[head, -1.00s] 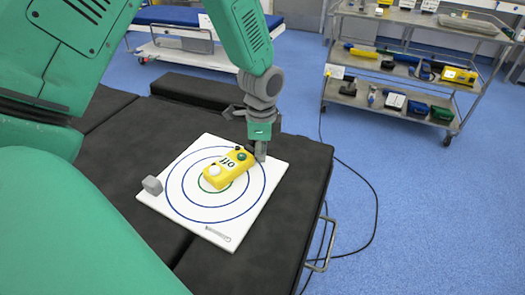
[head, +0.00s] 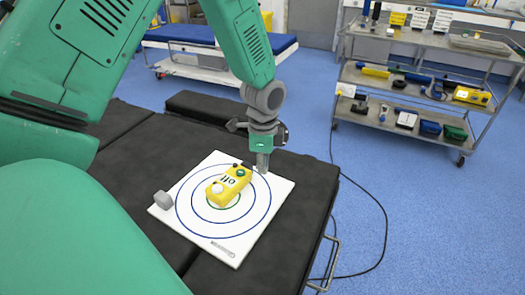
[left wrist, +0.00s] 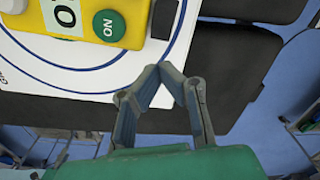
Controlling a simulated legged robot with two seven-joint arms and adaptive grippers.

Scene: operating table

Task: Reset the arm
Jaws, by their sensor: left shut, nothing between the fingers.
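My left gripper (head: 262,168) points down over the far right edge of the white target board, beside a yellow switch box. It is shut and empty; its fingertips (left wrist: 165,70) meet in the left wrist view. The yellow box (head: 222,190) lies on the blue and green rings of the white board (head: 222,248), with a green button, a white button and an "off" label. In the left wrist view the box (left wrist: 132,18) shows its green "ON" button, apart from the fingers. My right gripper is in neither view.
A small grey block (head: 163,200) sits at the board's left corner. The board lies on the black padded operating table (head: 300,200). A steel cart (head: 400,140) with tools and cases stands at the back right. A cable (head: 385,225) runs along the blue floor.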

